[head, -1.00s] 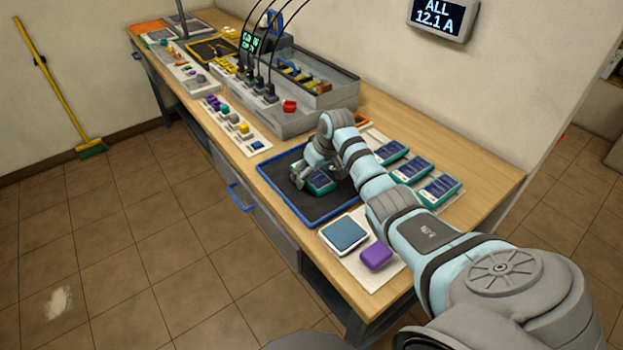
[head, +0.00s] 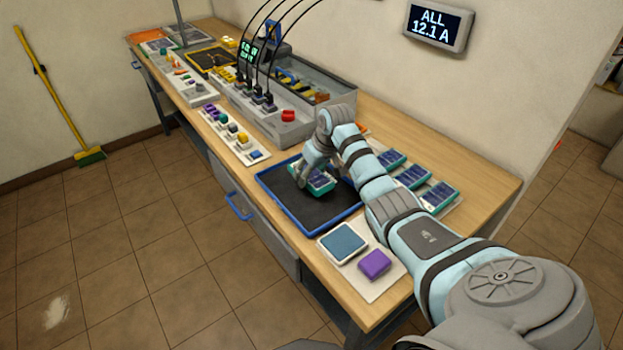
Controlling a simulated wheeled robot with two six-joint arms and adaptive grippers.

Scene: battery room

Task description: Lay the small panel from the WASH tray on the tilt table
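A small panel with dark blue cells and a teal edge (head: 320,181) is at the blue-rimmed black tray (head: 277,207), over its back right part. My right gripper (head: 309,181) is at this panel with its fingers down beside it, and looks shut on it. The panel seems slightly raised, but any gap below it is hard to see. My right wrist hides part of the panel and the tray's back corner. No WASH label is readable. I cannot tell which thing is the tilt table. My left gripper is out of view.
Several similar panels (head: 411,176) lie to the right, behind my forearm. A white mat (head: 381,287) at the front holds a blue-topped square (head: 343,242) and a purple block (head: 374,264). A grey bench unit (head: 316,118) with black cables stands behind the tray.

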